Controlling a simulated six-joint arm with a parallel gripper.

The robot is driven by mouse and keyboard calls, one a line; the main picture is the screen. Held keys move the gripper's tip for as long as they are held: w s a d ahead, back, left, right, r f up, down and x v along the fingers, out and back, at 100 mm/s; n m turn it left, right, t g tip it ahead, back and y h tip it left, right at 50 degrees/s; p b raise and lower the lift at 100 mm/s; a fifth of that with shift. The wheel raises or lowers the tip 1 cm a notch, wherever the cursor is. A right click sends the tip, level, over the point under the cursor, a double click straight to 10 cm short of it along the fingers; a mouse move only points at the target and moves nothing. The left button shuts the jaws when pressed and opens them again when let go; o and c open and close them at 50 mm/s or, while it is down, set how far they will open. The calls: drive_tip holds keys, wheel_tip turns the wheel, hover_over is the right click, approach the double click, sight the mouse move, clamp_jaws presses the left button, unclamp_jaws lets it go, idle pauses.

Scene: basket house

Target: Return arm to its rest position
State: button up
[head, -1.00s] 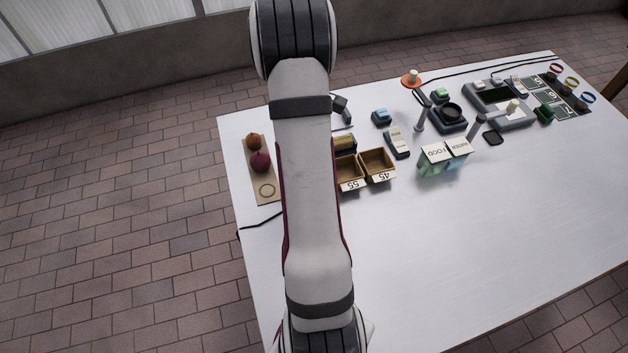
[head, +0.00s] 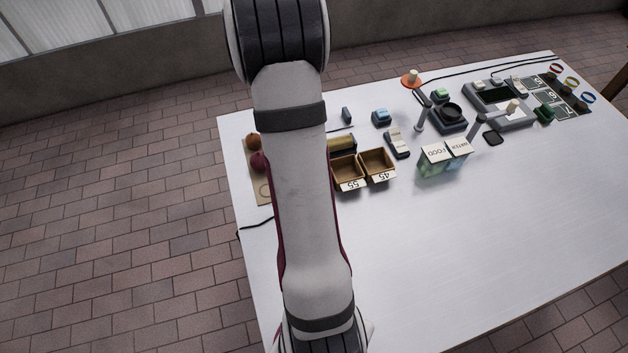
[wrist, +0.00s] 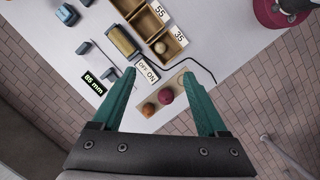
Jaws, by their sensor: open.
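My gripper (wrist: 158,75) shows in the wrist view with its two teal fingers spread apart. No object is between the fingertips in its grasp. Beyond and below the fingers lies a tan board with a dark red ball (wrist: 166,95) and a brown ball (wrist: 149,109), seen through the gap. In the head view my arm crosses the left part of the white table (head: 480,240), and my gripper is hidden. The dark red ball (head: 258,162) is partly covered by my arm there.
Two open wooden bins (head: 377,162) with number cards stand beside my arm. FOOD and WATER boxes (head: 443,160) stand right of them. A grey tray (head: 500,105), an orange disc (head: 411,80) and several small devices fill the back. The front right of the table is clear.

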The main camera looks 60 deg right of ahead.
drive_tip(key=w+a+r+m+t, duration=0.1)
drive_tip(key=a+r, duration=0.1)
drive_tip(key=a, duration=0.8)
drive_tip(key=w+a+r+m+t, duration=0.1)
drive_tip(key=w+a, duration=0.1)
drive_tip(key=a, duration=0.7)
drive_tip(key=s+a+f+m+y, duration=0.1)
drive_tip(key=s+a+f, duration=0.1)
drive_tip(key=s+a, duration=0.4)
drive_tip(key=s+a+f+m+t, duration=0.1)
drive_tip(key=s+a+f+m, duration=0.1)
drive_tip(key=s+a, duration=0.5)
drive_tip(key=a+f, duration=0.1)
drive_tip(key=a, duration=0.5)
drive_tip(key=shift+a+m+y, duration=0.2)
drive_tip(key=shift+m+y, duration=0.1)
drive_tip(key=shift+y, duration=0.1)
drive_tip(key=shift+w, duration=0.1)
